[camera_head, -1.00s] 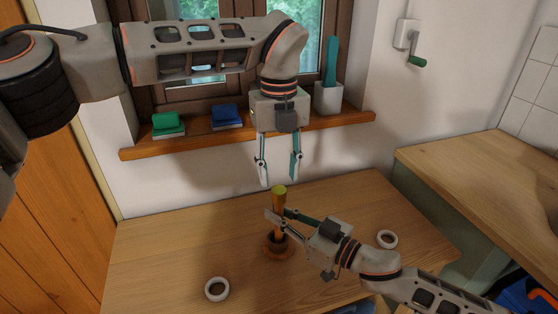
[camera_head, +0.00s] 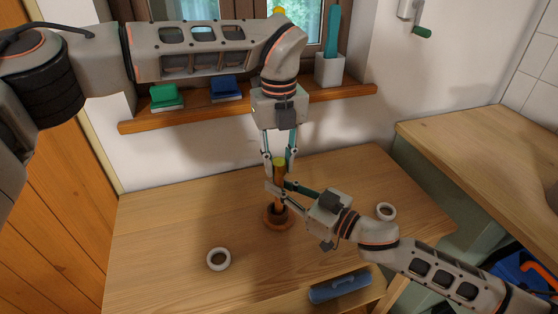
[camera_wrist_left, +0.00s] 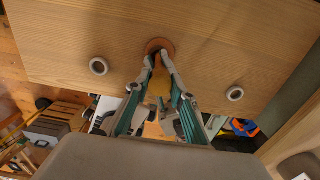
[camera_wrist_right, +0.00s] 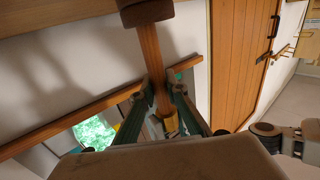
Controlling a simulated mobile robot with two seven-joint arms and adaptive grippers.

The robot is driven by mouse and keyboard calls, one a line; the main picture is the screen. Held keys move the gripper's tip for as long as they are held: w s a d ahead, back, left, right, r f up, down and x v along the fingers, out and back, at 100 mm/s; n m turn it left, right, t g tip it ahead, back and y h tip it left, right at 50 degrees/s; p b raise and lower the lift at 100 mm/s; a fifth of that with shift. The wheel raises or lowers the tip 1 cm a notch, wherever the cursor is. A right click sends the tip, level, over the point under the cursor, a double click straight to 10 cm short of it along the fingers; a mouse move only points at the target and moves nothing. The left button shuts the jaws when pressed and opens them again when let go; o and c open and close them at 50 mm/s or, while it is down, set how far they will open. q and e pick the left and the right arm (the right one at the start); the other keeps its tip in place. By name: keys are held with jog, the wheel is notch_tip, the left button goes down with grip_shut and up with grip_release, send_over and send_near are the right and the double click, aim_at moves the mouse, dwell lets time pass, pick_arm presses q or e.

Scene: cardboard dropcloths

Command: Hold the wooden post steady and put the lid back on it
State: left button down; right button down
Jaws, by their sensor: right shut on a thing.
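The wooden post (camera_head: 279,182) stands upright in a round brown base (camera_head: 278,221) on the table.
Two white rings lie on the table, one at the front left (camera_head: 219,259) and one at the right (camera_head: 386,211). A sill (camera_head: 200,117) behind carries green and blue items and a white pot (camera_head: 329,70). The table (camera_head: 165,225) is clear at the left.

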pick_arm(q)
jog(key=m, duration=1.1)
jog(key=shift+m, duration=0.3)
jog(key=c, duration=1.7)
grip_release()
jog(key=shift+r, duration=2.25)
jog(key=shift+c, duration=0.6)
